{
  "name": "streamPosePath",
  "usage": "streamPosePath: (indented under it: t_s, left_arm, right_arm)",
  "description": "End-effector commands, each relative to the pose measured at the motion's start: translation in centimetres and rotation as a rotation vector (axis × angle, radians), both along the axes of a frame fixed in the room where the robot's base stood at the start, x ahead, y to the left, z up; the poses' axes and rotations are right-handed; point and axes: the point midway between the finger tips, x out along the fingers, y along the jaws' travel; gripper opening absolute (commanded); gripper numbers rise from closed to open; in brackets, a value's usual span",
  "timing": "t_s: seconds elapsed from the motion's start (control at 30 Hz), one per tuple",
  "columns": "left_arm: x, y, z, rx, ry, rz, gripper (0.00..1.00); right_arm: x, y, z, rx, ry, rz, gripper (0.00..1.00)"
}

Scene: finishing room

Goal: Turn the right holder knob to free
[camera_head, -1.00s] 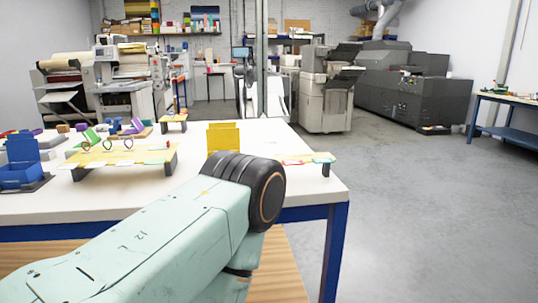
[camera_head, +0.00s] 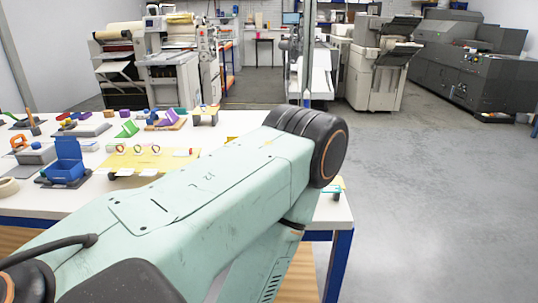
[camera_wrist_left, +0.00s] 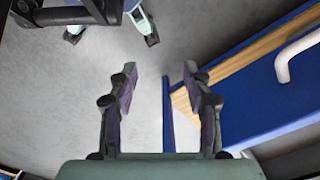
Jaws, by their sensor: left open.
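I cannot make out a knob clearly enough to name it as the right holder knob. A yellow board (camera_head: 128,158) with several rings and small coloured pieces stands on the table in the head view; my arm hides its right part. My left gripper (camera_wrist_left: 160,88) shows in the left wrist view, open and empty, over grey floor beside the table's blue frame (camera_wrist_left: 262,115). In the head view my arm crosses the table and its gripper is out of sight. My right gripper is not seen.
A small coloured strip (camera_head: 338,186) shows at the right edge. Floor right of the table is clear.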

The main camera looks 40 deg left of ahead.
Motion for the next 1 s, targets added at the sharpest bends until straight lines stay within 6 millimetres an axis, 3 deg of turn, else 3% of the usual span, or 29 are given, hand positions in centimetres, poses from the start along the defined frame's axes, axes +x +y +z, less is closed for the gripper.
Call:
streamPosePath:
  t_s: [0.03,0.27,0.43,0.63,0.8,0.9,1.0]
  left_arm:
    - [0.0,0.0,1.5,0.000,0.001,0.000,0.49]
    - [0.0,0.0,4.7,0.000,0.001,0.001,0.49]
    - [5.7,0.2,3.1,-0.046,-0.017,-0.088,0.49]
    - [14.5,1.8,4.2,-0.087,-0.039,-0.246,0.49]
    - [23.4,5.7,8.4,-0.089,-0.056,-0.417,0.49]
    - [27.6,8.8,12.0,-0.079,-0.055,-0.518,0.49]
    - [30.0,11.5,15.1,-0.068,-0.045,-0.589,0.49]
  right_arm:
    - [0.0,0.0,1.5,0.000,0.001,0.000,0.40]
    - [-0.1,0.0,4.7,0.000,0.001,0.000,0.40]
    - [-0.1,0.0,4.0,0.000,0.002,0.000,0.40]
    - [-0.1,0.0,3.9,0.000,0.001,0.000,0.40]
    - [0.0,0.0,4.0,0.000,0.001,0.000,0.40]
    - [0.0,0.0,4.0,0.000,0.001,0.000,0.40]
    - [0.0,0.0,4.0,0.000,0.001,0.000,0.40]
